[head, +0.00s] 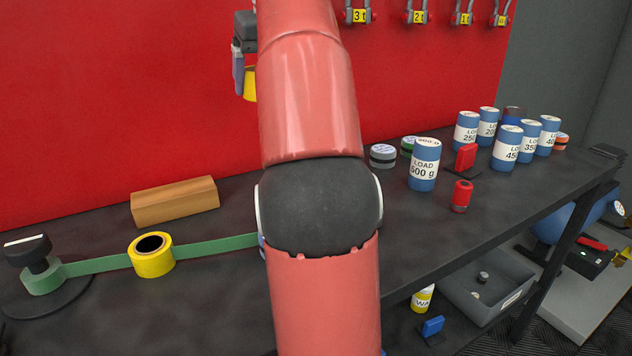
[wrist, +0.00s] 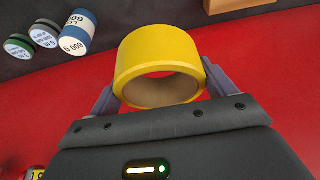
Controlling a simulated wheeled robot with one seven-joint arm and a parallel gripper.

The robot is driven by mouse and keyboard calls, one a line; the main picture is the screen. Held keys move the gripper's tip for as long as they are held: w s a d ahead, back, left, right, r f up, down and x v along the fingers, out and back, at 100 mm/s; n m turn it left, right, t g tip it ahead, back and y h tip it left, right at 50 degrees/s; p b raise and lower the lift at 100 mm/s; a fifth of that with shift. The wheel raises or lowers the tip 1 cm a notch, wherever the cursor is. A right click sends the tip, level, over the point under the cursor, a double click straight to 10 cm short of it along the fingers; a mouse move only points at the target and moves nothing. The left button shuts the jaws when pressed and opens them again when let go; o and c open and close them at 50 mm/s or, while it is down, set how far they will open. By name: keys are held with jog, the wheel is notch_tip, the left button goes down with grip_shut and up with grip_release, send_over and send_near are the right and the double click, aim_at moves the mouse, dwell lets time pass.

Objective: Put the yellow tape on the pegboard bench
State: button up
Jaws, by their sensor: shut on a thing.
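A yellow tape roll (wrist: 158,55) sits between the two fingers of my gripper (wrist: 160,85) in the wrist view, its open core facing the camera. In the head view my gripper (head: 239,80) is partly hidden behind my arm, and a bit of the held yellow tape (head: 250,85) shows beside it, in front of the red panel and above the bench. The dark pegboard bench (head: 215,285) runs below. A second yellow roll (head: 152,256) with a dark core stands on the bench at the left, against a green strip.
The green strip (head: 95,265) runs from a black stand (head: 40,270). A wooden block (head: 174,202) lies behind. Blue load cans (head: 424,165), striped discs (head: 383,156) and red items (head: 461,195) stand at right. A grey bin (head: 487,285) is lower right. My arm hides the bench's middle.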

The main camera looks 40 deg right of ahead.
notch_tip(320, 180, down, 19)
jog(key=b, duration=0.8)
jog(key=shift+f+b, duration=0.2)
jog(key=shift+b, duration=0.1)
jog(key=shift+f, duration=0.2)
jog(key=o, duration=0.9)
jog(key=shift+r, duration=0.15)
jog(key=p+v, duration=0.3)
jog(key=v, duration=0.9)
jog(key=shift+p, duration=0.35)
jog(key=shift+s, duration=0.1)
